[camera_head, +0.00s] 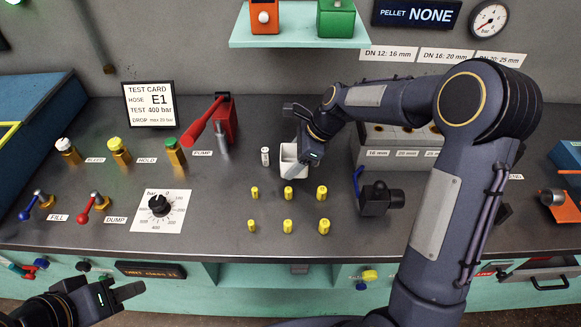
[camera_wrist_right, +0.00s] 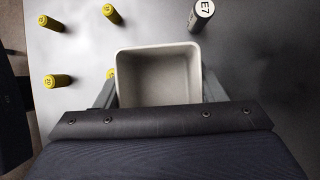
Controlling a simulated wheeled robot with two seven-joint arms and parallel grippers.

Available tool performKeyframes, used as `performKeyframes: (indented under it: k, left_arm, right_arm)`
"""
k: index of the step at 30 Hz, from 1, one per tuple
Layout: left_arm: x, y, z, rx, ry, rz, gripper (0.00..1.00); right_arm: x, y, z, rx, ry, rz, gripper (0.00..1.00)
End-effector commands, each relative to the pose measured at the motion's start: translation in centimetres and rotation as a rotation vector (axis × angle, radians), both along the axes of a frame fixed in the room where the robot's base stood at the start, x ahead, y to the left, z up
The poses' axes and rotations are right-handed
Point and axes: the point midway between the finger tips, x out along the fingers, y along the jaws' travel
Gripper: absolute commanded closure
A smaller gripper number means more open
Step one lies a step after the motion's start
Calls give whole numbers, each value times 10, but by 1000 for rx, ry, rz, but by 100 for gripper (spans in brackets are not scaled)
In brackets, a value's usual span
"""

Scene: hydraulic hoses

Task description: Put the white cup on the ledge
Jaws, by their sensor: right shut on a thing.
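The white cup (camera_head: 291,166) is a square, open-topped container on the dark worktop, near the middle of the head view. My right gripper (camera_head: 298,150) reaches down over it and is shut on it. In the right wrist view, the empty cup (camera_wrist_right: 158,66) sits between the two fingers of the gripper (camera_wrist_right: 160,88), upright. I cannot tell whether its base touches the worktop. A mint-green ledge (camera_head: 300,43) juts from the back wall above. My left gripper (camera_head: 130,288) is low at the left, away from everything; its finger gap is unclear.
An orange box (camera_head: 265,17) and a green box (camera_head: 336,19) occupy the ledge. A small E7 cylinder (camera_head: 265,156) stands left of the cup. Several yellow pellets (camera_head: 288,196) stand in front. A red pump lever (camera_head: 203,122) rises at left; a black valve (camera_head: 380,197) is at right.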

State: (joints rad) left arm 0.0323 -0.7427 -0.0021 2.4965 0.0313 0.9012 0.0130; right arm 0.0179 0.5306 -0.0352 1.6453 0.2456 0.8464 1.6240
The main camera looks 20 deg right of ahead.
Motion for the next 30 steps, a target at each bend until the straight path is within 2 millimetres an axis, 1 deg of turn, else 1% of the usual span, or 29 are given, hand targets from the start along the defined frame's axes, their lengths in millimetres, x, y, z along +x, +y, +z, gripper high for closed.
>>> performKeyframes:
  k: [3, 6, 9, 21, 22, 24, 30]
  left_arm:
    - [0, 0, 1, 0, 0, 0, 64]
    - [0, 0, 4, 0, 0, 0, 64]
    - [0, 0, 5, 0, 0, 0, 64]
    - [0, 0, 3, 0, 0, 0, 64]
    - [0, 0, 3, 0, 0, 0, 64]
    - [0, 0, 4, 0, 0, 0, 64]
    - [0, 0, 4, 0, 0, 0, 64]
  right_arm:
    - [6, 7, -11, 1, 4, 1, 59]
    - [5, 6, -27, 1, 7, -3, 59]
    - [5, 5, -38, 1, 3, -2, 59]
    - [5, 6, -44, 0, 1, 0, 59]
    - [5, 6, -44, 0, 1, 0, 36]
    - [5, 6, -43, 0, 1, 0, 28]
    - [5, 6, -43, 0, 1, 0, 28]
